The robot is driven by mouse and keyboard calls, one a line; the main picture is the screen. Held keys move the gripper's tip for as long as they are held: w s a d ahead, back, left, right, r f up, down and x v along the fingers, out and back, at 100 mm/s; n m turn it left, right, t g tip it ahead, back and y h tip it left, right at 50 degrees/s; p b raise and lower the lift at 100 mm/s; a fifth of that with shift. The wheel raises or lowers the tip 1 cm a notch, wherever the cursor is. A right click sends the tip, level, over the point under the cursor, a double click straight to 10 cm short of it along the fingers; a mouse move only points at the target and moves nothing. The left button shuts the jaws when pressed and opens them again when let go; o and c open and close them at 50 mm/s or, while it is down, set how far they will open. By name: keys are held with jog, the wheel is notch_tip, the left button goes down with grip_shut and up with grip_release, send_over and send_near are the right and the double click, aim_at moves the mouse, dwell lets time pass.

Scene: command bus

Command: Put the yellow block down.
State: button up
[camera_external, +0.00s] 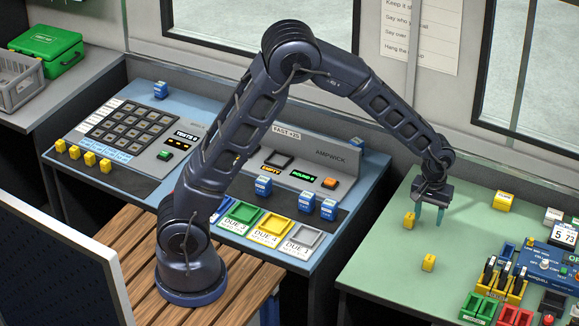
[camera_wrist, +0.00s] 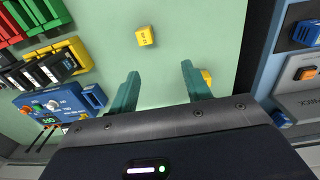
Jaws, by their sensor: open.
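My gripper (camera_external: 429,219) hangs over the green bench top with its teal fingers pointing down, apart and with nothing between them. A small yellow block (camera_external: 409,219) is just left of the fingers in the external view. In the wrist view a yellow block (camera_wrist: 207,77) is partly hidden behind the right finger of my gripper (camera_wrist: 160,72). Another yellow block (camera_external: 428,262) lies on the green top nearer the front edge; a labelled yellow block (camera_wrist: 145,36) lies clear beyond the fingertips in the wrist view. A larger yellow box (camera_external: 503,201) stands farther back right.
The green bench top (camera_external: 375,265) is clear around the blocks. At its right are a blue device (camera_external: 550,262), black-and-yellow racks (camera_external: 502,282) and red and green trays (camera_external: 480,306). A blue console (camera_external: 340,225) with coloured trays and blue blocks stands to the left, across a gap.

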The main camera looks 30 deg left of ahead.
jog(key=w+a+r+t, duration=0.1)
jog(key=a+r, duration=0.5)
jog(key=a, duration=0.4)
jog(key=a+r+h, duration=0.1)
jog(key=a+r, duration=0.6)
jog(key=a, duration=0.2)
jog(key=w+a+r+t, duration=0.1)
jog(key=a+r, duration=0.5)
jog(key=a, duration=0.4)
jog(key=s+a+r+t, duration=0.1)
jog(key=s+a+r, duration=0.1)
jog(key=s+a, duration=0.7)
jog(key=s+a+r+t+y, duration=0.1)
jog(key=s+a+r, duration=0.1)
jog(key=s+a, duration=0.7)
jog(key=a, duration=0.4)
jog(key=shift+s+r+t, duration=0.3)
jog(key=shift+s+r, duration=0.1)
jog(key=shift+o, duration=0.4)
